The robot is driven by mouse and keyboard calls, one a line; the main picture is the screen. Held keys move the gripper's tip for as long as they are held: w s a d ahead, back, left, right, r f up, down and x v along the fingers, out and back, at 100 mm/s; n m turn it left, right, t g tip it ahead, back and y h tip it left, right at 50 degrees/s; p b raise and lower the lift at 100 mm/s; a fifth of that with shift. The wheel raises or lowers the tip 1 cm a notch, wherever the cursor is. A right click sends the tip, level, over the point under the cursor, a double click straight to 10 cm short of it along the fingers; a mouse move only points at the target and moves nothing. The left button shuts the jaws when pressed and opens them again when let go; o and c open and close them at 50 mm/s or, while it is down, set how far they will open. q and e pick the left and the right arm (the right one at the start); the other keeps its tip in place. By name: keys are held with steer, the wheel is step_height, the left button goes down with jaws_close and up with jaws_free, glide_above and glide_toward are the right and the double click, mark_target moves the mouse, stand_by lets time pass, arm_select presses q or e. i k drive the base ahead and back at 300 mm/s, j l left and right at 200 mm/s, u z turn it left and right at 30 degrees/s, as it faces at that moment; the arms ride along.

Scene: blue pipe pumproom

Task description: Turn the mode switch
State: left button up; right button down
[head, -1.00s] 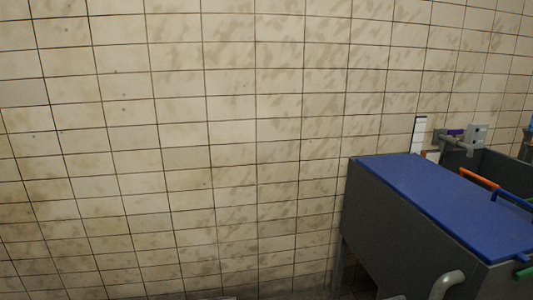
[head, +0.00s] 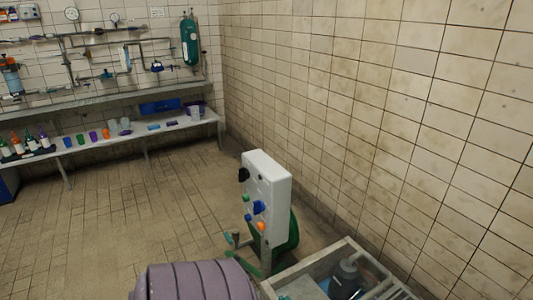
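A white upright control box (head: 268,185) stands on a green stand at the middle right of the head view. Its narrow left face carries a black knob (head: 243,174), a blue knob (head: 259,207), an orange knob (head: 261,226) and small green and blue buttons. I cannot tell which of these is the mode switch, or how it is set. Neither of my grippers is in view.
A purple ribbed rounded object (head: 195,282) is at the bottom edge. A grey-framed open bin (head: 283,279) with a dark container stands in front of the box. A long bench (head: 100,150) with bottles and cups lines the back wall. Left-middle floor is clear.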

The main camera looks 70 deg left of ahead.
mark_target(258, 205)
steer(key=u, duration=2.25)
